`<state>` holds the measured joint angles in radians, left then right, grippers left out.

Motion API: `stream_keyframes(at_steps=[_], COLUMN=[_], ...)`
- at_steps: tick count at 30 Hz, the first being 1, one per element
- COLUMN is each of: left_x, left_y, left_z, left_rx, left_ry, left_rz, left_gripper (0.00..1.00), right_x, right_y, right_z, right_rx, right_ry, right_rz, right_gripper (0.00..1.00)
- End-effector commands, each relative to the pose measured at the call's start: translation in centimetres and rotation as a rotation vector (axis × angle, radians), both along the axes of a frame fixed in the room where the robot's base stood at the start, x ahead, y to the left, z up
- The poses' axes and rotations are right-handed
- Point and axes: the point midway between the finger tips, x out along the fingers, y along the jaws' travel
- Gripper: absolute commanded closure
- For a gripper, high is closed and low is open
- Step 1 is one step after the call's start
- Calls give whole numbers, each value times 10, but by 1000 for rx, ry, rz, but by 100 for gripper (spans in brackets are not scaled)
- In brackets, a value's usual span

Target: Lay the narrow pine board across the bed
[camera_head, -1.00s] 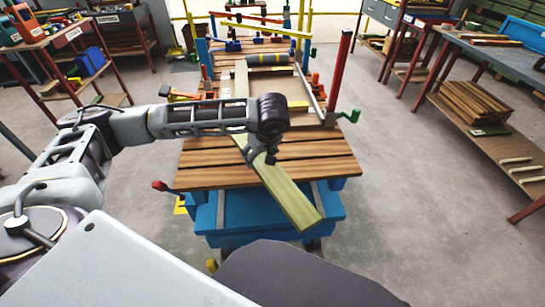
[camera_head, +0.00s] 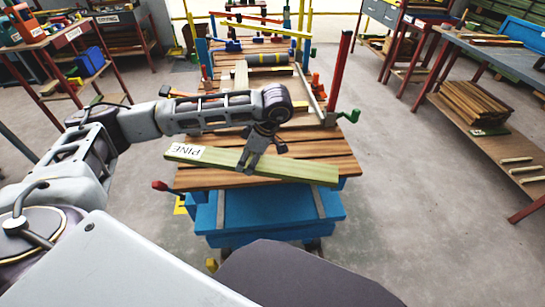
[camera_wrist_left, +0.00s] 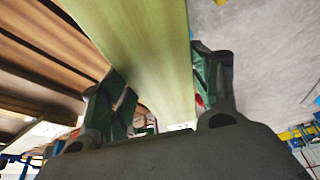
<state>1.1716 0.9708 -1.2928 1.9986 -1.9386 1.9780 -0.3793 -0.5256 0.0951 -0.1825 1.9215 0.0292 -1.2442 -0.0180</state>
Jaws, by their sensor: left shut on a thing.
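The pine board (camera_head: 304,171) is a narrow, pale greenish-yellow plank with a white PINE label near its left end. It lies crosswise over the near end of the slatted brown wooden bed (camera_head: 318,145), its right end slightly nearer me. My left gripper (camera_head: 252,164) is shut on the board near its middle. In the left wrist view the board (camera_wrist_left: 150,50) runs between the two dark fingers (camera_wrist_left: 165,90). I cannot tell whether the board touches the slats. My right gripper is not in view.
A red post (camera_head: 339,70) and a green handle (camera_head: 349,116) stand at the bed's right edge. A blue base (camera_head: 270,213) is under the bed.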

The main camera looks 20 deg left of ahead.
Motion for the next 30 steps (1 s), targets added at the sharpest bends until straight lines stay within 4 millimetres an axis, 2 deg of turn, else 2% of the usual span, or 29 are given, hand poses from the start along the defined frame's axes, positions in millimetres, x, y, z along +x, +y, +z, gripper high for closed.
stream_keyframes(at_steps=[6, 15, 30], left_x=[-2, -3, -3], left_y=[3, 4, 4], left_z=[2, 3, 3], left_rx=[1, 0, 0], left_ry=[1, 1, 0], left_rz=[142, 252, 319], left_gripper=[79, 79, 79], right_x=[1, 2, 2], right_y=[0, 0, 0], right_z=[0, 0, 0], right_rx=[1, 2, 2], right_ry=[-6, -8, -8], right_rz=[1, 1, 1], right_gripper=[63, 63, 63])
